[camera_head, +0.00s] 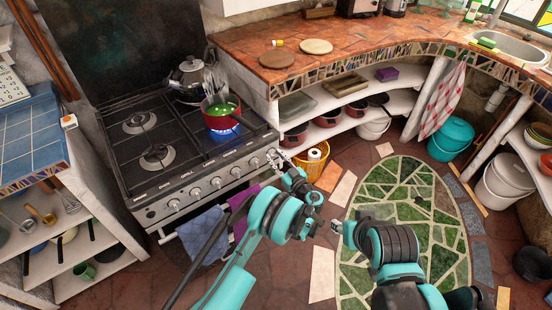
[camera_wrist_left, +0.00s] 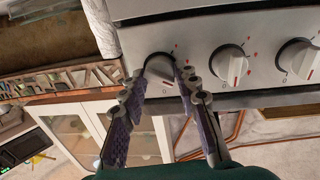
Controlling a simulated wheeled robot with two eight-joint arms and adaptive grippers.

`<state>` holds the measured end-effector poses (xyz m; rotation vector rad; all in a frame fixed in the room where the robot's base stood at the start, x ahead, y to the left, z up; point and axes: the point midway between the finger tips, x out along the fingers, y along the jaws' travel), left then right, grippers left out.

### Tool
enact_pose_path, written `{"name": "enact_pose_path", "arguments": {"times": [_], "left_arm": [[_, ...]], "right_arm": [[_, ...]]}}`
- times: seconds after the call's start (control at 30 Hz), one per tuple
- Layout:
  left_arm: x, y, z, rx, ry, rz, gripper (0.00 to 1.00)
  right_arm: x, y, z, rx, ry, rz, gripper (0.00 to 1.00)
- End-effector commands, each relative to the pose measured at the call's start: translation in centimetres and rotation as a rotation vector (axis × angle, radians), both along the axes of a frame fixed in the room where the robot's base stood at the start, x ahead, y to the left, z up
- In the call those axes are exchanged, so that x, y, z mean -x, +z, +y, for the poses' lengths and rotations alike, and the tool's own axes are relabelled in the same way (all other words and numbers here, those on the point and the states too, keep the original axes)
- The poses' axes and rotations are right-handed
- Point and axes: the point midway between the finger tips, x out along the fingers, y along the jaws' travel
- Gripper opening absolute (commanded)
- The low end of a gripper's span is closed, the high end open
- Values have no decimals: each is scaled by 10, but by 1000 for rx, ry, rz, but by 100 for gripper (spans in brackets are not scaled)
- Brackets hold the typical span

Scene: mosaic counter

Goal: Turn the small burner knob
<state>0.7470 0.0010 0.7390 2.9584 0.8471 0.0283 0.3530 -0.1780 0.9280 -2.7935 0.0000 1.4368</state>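The stove's front panel (camera_head: 205,185) carries a row of round burner knobs, such as this knob (camera_head: 215,183). My left gripper (camera_head: 274,157) is at the right end of this row in the head view and hides the panel there. In the left wrist view, the two purple-padded fingers of my left gripper (camera_wrist_left: 163,76) stand on either side of a pale knob (camera_wrist_left: 160,67). I cannot tell whether both fingertips touch it. Two more knobs with red marks (camera_wrist_left: 229,64) (camera_wrist_left: 296,60) sit to its right. My right gripper (camera_head: 338,227) is over the floor, its fingers unclear.
A red pot (camera_head: 221,122) with green contents sits over a blue flame. A metal kettle (camera_head: 190,80) stands behind it. Blue and purple towels (camera_head: 203,235) hang below the panel. A basket (camera_head: 310,162) stands by the stove's right side. The green mosaic floor (camera_head: 405,215) is open.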

Motion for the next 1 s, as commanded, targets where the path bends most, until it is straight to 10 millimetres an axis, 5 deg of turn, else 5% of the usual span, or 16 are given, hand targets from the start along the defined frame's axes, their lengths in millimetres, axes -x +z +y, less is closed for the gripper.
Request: {"name": "enact_pose_path", "arguments": {"times": [0.47, 1.0], "left_arm": [[0, 0, 0, -106, 1, 77, 2], [-1, 1, 0, -501, 1, 365, 2]], "right_arm": [[0, 0, 0, 0, 0, 0, 40], [0, 0, 0, 0, 0, 0, 40]]}}
